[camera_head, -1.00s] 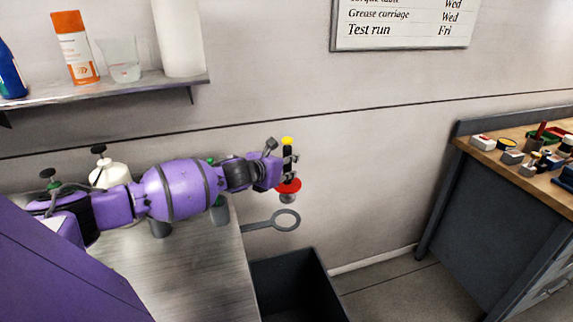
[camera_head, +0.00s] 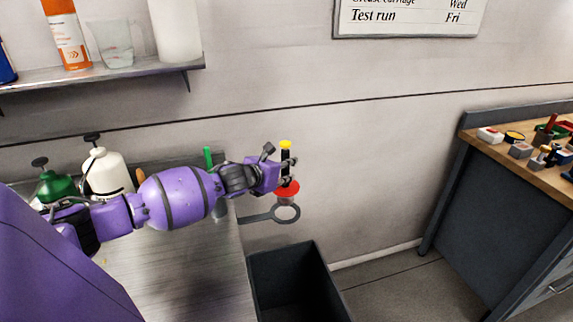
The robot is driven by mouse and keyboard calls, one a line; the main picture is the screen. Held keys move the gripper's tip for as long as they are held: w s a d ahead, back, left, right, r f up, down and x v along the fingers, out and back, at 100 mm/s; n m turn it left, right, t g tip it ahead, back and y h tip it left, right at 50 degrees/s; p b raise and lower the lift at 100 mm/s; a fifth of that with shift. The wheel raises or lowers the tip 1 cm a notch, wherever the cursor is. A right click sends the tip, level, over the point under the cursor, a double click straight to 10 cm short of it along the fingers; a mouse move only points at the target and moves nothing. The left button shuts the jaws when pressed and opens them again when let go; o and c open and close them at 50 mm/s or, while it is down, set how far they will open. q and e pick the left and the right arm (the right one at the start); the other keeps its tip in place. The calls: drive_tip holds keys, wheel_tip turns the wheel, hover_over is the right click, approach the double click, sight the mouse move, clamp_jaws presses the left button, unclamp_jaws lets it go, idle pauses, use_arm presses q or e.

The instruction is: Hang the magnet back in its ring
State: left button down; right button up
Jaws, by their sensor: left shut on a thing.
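The magnet (camera_head: 286,188) has a yellow top, a black shaft and a red disc with a grey end below. My left gripper (camera_head: 287,166) is shut on its black shaft and holds it upright. The ring (camera_head: 287,213) is a flat grey loop on an arm reaching out from the edge of the metal counter. In the picture the magnet's lower end shows just above the ring and overlaps its upper part. I cannot tell whether they touch. My right gripper does not show.
A dark open bin (camera_head: 296,282) stands on the floor below the ring. The metal counter (camera_head: 205,270) carries a white sprayer (camera_head: 104,172) and a green one (camera_head: 56,187). A shelf (camera_head: 110,78) holds bottles at upper left. A workbench (camera_head: 500,158) with small parts stands at right.

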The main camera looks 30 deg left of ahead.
sight(281, 190)
use_arm(q)
drive_tip(key=shift+f+b, duration=0.3)
drive_tip(key=shift+f, duration=0.6)
drive_tip(key=shift+f+b, duration=0.9)
drive_tip(key=shift+f, duration=1.35)
drive_tip(key=shift+f+b, duration=0.4)
drive_tip(key=shift+f, duration=1.05)
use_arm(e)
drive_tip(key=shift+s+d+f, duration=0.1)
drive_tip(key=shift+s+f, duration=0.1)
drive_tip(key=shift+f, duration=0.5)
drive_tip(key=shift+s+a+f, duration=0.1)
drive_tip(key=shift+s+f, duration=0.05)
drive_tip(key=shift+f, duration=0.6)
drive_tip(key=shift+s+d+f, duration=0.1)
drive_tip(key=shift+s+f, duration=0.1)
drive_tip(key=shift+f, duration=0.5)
use_arm(q)
drive_tip(key=shift+f+b, duration=0.45)
drive_tip(key=shift+f, duration=0.05)
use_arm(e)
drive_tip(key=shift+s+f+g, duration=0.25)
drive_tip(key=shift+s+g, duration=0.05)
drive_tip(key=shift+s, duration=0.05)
use_arm(q)
drive_tip(key=c, duration=1.5)
unclamp_jaws()
drive_tip(key=shift+o, duration=0.2)
drive_tip(key=shift+s+f, duration=0.1)
drive_tip(key=shift+f, duration=0.05)
